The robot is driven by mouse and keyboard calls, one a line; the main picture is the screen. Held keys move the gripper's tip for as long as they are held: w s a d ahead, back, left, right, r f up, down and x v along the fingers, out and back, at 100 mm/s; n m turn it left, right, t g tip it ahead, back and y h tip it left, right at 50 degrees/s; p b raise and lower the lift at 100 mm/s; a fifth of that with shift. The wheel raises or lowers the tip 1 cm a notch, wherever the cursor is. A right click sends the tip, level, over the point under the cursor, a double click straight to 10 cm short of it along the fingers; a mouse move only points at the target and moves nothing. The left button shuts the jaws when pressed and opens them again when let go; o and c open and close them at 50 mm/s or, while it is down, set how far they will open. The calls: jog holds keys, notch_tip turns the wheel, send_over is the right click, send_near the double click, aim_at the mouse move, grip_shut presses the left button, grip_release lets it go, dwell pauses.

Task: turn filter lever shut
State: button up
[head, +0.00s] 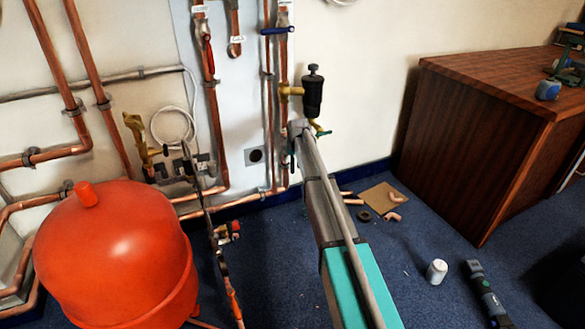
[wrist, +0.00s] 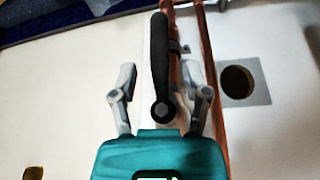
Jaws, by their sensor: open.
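A black lever (wrist: 160,60) with a round pivot at its near end shows in the wrist view. It runs straight along the copper pipes, in line with them. My gripper (wrist: 164,88) is open, with one finger on each side of the lever; I see no clear contact. In the head view my gripper (head: 298,128) is at the pipes, just below the black filter body (head: 312,96) with its brass fitting. My own arm hides most of the lever there.
Copper pipes (wrist: 203,60) run close to the right finger, beside a grey plate with a round hole (wrist: 240,85). A red tank (head: 115,255) stands at left. A wooden cabinet (head: 480,130) stands at right. Pipe pieces lie on a board (head: 378,195) on the floor.

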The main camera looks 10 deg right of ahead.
aim_at(293, 159)
jog(key=shift+b+x, duration=1.15)
jog(key=shift+x, duration=0.45)
grip_shut()
